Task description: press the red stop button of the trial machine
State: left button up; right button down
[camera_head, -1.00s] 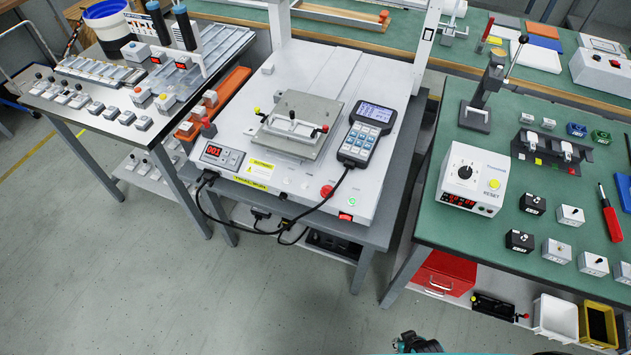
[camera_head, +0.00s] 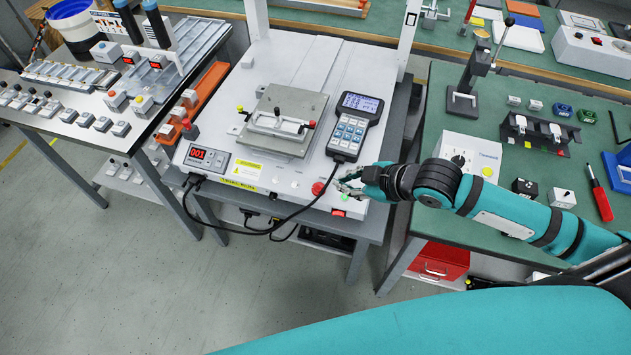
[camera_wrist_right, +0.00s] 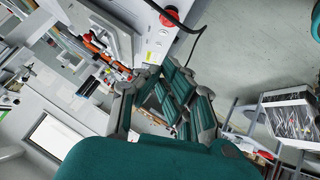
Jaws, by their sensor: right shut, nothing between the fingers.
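The trial machine (camera_head: 305,62) is the white gantry unit on the middle bench. Its red stop button (camera_head: 318,188) is a round red knob near the front right of its panel. It also shows at the top of the wrist view as a red button (camera_wrist_right: 170,16). My right gripper (camera_head: 342,186) is shut and empty, just to the right of the button, with a small gap seen between them in the head view. In the wrist view my right gripper (camera_wrist_right: 152,73) shows below the button, apart from it. My left gripper is not in view.
The handheld pendant (camera_head: 352,122) lies right of the fixture plate (camera_head: 290,112), its black cable (camera_head: 292,213) looping past the machine's front. A red rocker switch (camera_head: 338,213) sits at the front edge. A green bench (camera_head: 440,240) with small boxes lies under my right arm.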

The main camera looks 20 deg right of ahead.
jog(key=shift+r, duration=0.25)
send_over(320, 194)
notch_tip(320, 194, down, 10)
jog(key=shift+a+r, duration=0.1)
jog(key=shift+r, duration=0.05)
jog(key=shift+f, duration=0.35)
jog(key=shift+f, duration=0.1)
